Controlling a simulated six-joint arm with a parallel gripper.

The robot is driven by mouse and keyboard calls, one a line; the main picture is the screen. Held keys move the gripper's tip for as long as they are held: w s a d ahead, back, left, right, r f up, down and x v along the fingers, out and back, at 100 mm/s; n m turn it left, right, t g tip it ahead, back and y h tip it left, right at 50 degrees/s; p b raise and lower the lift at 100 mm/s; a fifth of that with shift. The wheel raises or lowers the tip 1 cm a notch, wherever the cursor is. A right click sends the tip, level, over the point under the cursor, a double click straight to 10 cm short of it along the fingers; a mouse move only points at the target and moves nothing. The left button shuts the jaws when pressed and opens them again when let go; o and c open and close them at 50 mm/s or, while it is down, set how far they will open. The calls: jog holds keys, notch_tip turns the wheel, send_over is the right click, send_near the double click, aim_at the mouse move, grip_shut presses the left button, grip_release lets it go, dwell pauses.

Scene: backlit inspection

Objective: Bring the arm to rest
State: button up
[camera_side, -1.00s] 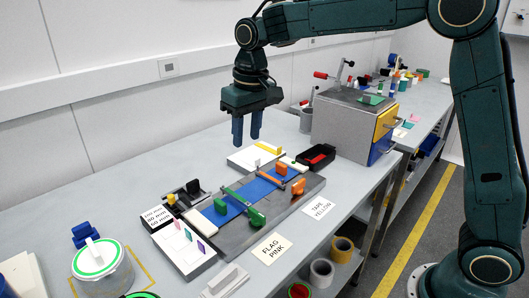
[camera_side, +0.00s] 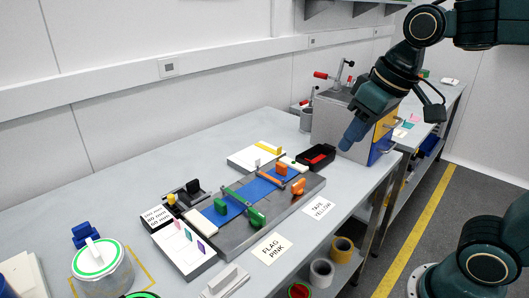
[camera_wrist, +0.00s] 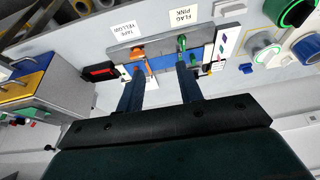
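My gripper (camera_side: 348,142) is raised at the right in the side view, tilted down and to the left in front of the grey cabinet. In the wrist view its two blue fingers stand apart with nothing between them, so my gripper (camera_wrist: 160,72) is open and empty. The work fixture (camera_side: 305,195) with a blue strip, green clamps and orange clamps lies on the bench, apart from the gripper. The fixture also shows beyond the fingers in the wrist view (camera_wrist: 122,52).
A grey cabinet (camera_side: 335,128) with yellow and blue drawers stands near my gripper. A black tray (camera_side: 316,160) with a red item is beside it. Cards (camera_side: 270,248) lie at the bench's front edge. Tape rolls (camera_side: 342,250) sit below. The bench's back left is clear.

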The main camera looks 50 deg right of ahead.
jog(key=s+d+f+t, duration=0.1)
jog(key=s+f, duration=0.2)
jog(key=s, duration=0.5)
jog(key=shift+f, duration=0.4)
